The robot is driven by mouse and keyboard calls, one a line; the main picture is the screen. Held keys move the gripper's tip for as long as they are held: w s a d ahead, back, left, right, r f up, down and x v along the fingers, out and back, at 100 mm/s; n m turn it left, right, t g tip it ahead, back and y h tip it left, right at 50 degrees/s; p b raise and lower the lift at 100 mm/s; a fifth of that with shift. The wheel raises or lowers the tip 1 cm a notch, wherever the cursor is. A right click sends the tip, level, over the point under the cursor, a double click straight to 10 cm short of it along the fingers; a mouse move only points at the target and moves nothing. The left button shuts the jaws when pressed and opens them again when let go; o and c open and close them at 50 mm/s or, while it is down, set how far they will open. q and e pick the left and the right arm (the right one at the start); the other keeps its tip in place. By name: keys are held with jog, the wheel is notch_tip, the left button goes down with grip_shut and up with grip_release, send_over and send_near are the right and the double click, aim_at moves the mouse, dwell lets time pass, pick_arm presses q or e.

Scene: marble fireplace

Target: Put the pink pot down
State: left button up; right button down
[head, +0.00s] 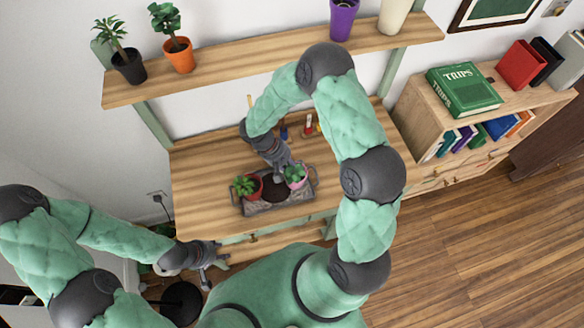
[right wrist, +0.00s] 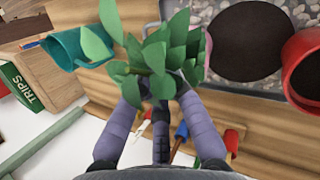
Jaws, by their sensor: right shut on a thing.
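The pink pot (head: 296,183) with a small green plant shows in the head view at the right end of a grey tray (head: 262,209) on the wooden desk. My right gripper (head: 288,168) is shut on the pink pot from behind. I cannot tell whether the pot touches the tray floor. In the right wrist view the plant's leaves (right wrist: 160,55) spread between the fingers and hide most of the pot. My left gripper (head: 213,270) is open and empty, low in front of the desk's left part.
A red pot (head: 254,187) with a plant stands at the tray's left end, with a dark round patch (head: 275,188) beside it. Small tools (head: 308,126) and a teal mug (right wrist: 75,48) are nearby. The desk's left part is clear. A shelf (head: 225,67) hangs above.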

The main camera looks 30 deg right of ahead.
jog(key=shift+f, duration=0.15)
jog(key=c, duration=1.3)
grip_release()
jog(key=shift+c, duration=0.2)
jog(key=shift+r, duration=0.2)
jog(key=v, duration=1.2)
jog(key=shift+f, duration=0.1)
